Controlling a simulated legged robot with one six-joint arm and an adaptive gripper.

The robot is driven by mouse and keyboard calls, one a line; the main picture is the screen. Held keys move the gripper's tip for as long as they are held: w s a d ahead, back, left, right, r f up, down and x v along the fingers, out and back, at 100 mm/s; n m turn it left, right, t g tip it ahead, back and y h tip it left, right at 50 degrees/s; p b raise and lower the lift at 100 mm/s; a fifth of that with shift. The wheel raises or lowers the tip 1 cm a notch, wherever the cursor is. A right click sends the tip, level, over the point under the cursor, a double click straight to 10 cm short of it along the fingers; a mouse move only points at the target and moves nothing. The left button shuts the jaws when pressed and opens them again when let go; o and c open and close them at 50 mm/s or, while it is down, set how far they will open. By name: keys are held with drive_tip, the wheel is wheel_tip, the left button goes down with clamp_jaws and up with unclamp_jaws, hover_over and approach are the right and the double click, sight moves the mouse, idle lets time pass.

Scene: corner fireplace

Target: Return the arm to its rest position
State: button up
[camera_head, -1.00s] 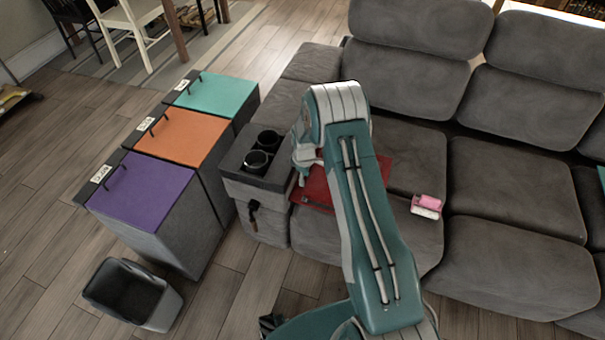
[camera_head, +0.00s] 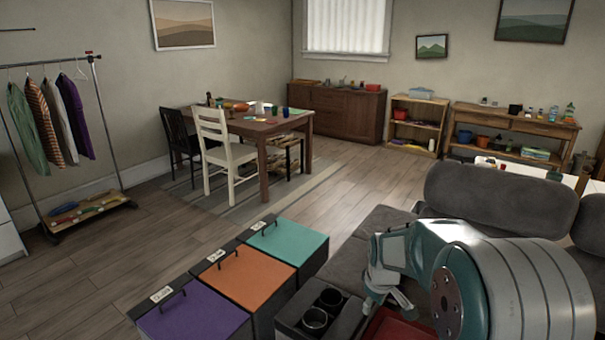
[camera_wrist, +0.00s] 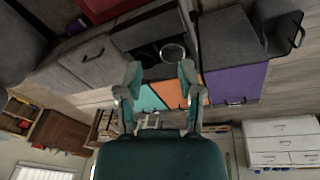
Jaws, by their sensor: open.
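My arm, teal and white, fills the lower right of the head view, with its large rounded joint close to the camera. My gripper (camera_head: 388,295) hangs at its left end, above the sofa's cup-holder console (camera_head: 330,310) and a red item (camera_head: 395,325) on the sofa. In the wrist view my gripper (camera_wrist: 160,74) has its two fingers spread apart with nothing between them. The lower sofa seats are hidden by my arm or out of the frame.
Bins with purple (camera_head: 195,318), orange (camera_head: 246,280) and teal (camera_head: 288,243) lids stand left of the grey sofa (camera_head: 365,255). A dining table (camera_head: 275,124) with chairs stands behind. A clothes rack (camera_head: 112,135) is at left. Wooden floor is open between rack and bins.

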drive_tip(key=s+r+m+t, duration=0.1)
drive_tip(key=s+r+m, duration=0.1)
drive_tip(key=s+r, duration=0.3)
drive_tip(key=s+a+r+m+t, duration=0.1)
drive_tip(key=s+r, duration=0.4)
drive_tip(key=s, duration=0.8)
drive_tip(key=s+r+m+t, duration=0.1)
drive_tip(key=s+r+m, duration=0.3)
drive_tip(key=s, duration=0.5)
drive_tip(key=shift+s+a+r, duration=0.3)
drive_tip(key=shift+s+r, duration=0.1)
drive_tip(key=shift+r, duration=0.45)
drive_tip(key=shift+d, duration=0.1)
